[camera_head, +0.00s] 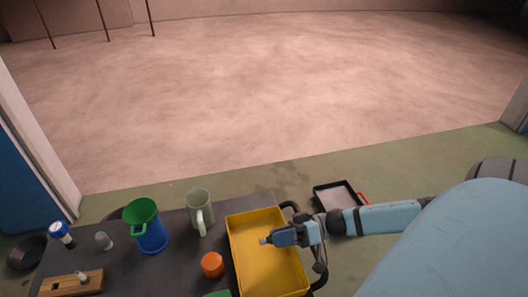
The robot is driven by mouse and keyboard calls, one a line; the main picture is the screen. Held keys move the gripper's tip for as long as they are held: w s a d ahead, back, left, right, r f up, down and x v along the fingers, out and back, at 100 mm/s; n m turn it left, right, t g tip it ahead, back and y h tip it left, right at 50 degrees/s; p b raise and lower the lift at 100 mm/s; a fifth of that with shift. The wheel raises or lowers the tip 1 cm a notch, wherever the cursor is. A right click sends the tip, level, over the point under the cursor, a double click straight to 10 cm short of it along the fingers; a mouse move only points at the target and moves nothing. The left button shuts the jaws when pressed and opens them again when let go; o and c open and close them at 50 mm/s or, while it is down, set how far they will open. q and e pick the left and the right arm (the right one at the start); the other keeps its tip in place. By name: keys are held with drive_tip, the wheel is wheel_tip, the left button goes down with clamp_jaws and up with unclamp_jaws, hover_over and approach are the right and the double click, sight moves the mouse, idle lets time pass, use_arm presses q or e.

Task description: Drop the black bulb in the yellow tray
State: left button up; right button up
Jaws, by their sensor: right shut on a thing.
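The yellow tray (237,263) lies on the dark tabletop, at the lower middle of the head view. My right gripper (270,240) reaches in from the right and is over the tray's inside. It is shut on the black bulb, of which only a small greyish tip (263,241) shows at the jaws; its dark part is hard to tell from the gripper. I cannot tell whether the bulb touches the tray floor. My left gripper is not in view.
An orange ball-like object (212,265) stands just left of the tray. A grey-green mug (198,208), a blue cup with green rim (150,237), a pale bulb (104,241) and a wooden block (65,285) stand further left. A shallow black-rimmed tray (338,196) lies beyond the gripper.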

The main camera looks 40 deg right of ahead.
drive_tip(key=o, duration=0.8)
drive_tip(key=shift+d, duration=0.1)
drive_tip(key=v, duration=1.3)
drive_tip(key=shift+s+d+r+p, duration=0.1)
drive_tip(key=shift+s+d+p, duration=0.05)
drive_tip(key=shift+d+p, duration=0.15)
